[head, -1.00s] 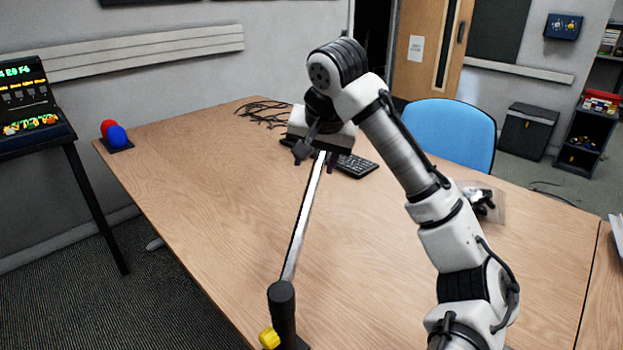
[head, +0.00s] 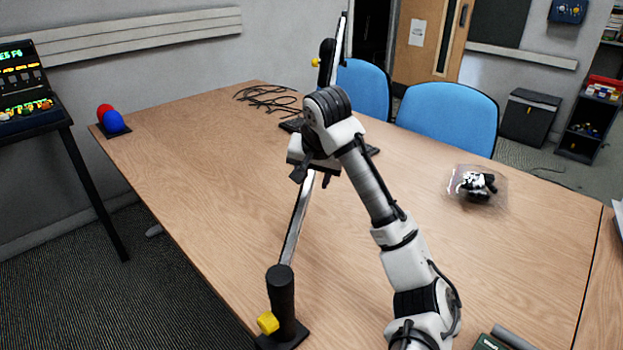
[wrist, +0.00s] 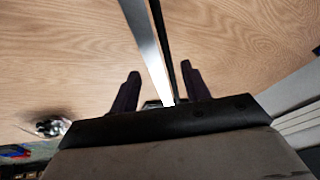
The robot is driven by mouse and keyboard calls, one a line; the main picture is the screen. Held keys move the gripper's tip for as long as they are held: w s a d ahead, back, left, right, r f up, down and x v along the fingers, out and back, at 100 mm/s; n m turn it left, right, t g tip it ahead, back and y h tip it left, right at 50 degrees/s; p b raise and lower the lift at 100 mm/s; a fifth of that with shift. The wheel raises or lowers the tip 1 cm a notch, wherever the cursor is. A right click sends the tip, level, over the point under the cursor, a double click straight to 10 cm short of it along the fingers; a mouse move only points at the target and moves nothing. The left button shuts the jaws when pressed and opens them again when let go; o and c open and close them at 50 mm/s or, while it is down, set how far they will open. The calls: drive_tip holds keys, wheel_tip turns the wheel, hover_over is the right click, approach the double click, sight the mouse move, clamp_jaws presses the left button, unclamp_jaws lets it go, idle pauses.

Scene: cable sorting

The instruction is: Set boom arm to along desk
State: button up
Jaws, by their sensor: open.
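A silver boom arm (head: 294,232) rises from a black post (head: 281,292) with a yellow knob (head: 267,322) at the desk's near edge. It slants up and away over the desk in the head view. My gripper (head: 318,182) is at the boom's far part, pointing down. In the wrist view the boom (wrist: 148,45) runs between my two dark fingers (wrist: 160,70), with a gap visible on each side. My gripper is open. The boom's far end is hidden by my gripper in the head view.
At the far edge stands another black post (head: 327,62) with a knob and a slanted bar. Black cables (head: 268,98) and a keyboard, partly hidden by my arm, lie at the back. A clear bag (head: 477,187) lies at right. The desk's (head: 190,170) left middle is free.

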drive_tip(key=shift+w+f, duration=0.15)
drive_tip(key=shift+f, duration=0.1)
clamp_jaws()
